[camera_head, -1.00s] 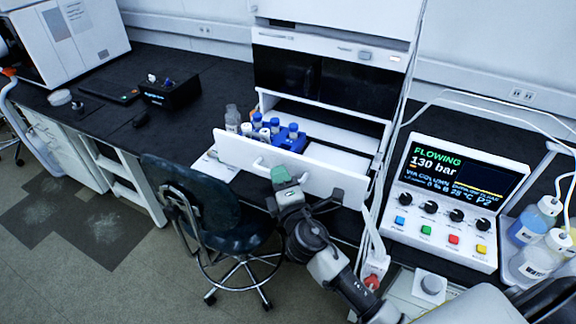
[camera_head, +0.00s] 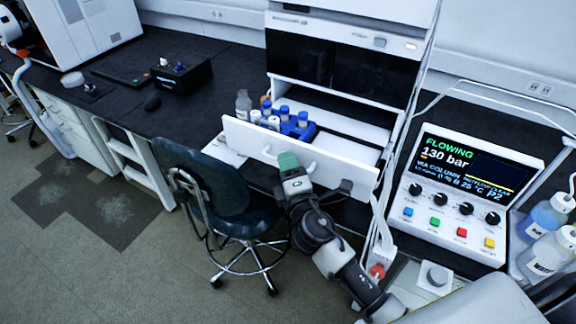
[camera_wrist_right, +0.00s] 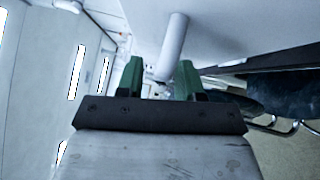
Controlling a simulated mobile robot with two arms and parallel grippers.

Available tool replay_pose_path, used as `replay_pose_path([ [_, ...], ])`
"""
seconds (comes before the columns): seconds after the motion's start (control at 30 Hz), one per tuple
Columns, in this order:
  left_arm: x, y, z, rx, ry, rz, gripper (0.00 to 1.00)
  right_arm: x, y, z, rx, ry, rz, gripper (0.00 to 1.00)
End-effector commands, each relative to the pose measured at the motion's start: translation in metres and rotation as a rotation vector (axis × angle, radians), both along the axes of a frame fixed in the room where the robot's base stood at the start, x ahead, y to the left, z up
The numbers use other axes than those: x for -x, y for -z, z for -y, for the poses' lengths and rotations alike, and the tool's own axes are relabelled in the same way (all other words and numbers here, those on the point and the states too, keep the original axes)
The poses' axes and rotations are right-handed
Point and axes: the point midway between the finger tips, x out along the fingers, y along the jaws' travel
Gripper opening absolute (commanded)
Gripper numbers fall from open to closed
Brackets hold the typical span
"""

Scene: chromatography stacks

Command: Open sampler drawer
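The white sampler drawer (camera_head: 332,163) stands pulled out from the white chromatography stack (camera_head: 322,86) in the head view. A blue rack (camera_head: 299,131) with capped vials shows inside it. My right gripper (camera_head: 289,160) is at the middle of the drawer's front, at the white handle (camera_head: 268,152), and hides part of it. In the right wrist view the two green fingers (camera_wrist_right: 160,78) stand apart. The handle (camera_wrist_right: 174,45) comes down between them, with a gap at the left finger. Whether a finger touches it is unclear. My left gripper is not in view.
A dark chair (camera_head: 228,192) stands left of my right arm, close to the drawer. A control box (camera_head: 455,205) reading 130 bar and bottles (camera_head: 545,215) stand at the right. The black bench (camera_head: 195,105) is mostly clear left of the stack.

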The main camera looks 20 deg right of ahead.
Motion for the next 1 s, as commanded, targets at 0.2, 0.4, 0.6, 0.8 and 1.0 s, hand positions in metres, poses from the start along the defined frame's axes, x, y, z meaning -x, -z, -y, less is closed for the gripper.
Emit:
replay_pose_path([
  [0.2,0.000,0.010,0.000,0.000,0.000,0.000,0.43,0.027,0.008,-0.001,0.000,-0.001,-0.003,0.37],
  [0.4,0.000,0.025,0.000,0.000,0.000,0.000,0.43,0.068,0.015,-0.003,0.000,-0.001,-0.003,0.37],
  [0.6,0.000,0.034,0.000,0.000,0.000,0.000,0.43,0.097,0.017,-0.005,-0.001,-0.001,-0.002,0.37],
  [0.8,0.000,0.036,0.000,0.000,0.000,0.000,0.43,0.106,0.015,-0.005,0.000,0.000,-0.001,0.37],
  [1.0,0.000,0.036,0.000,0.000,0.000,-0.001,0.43,0.106,0.015,-0.005,0.000,0.000,-0.001,0.37],
])
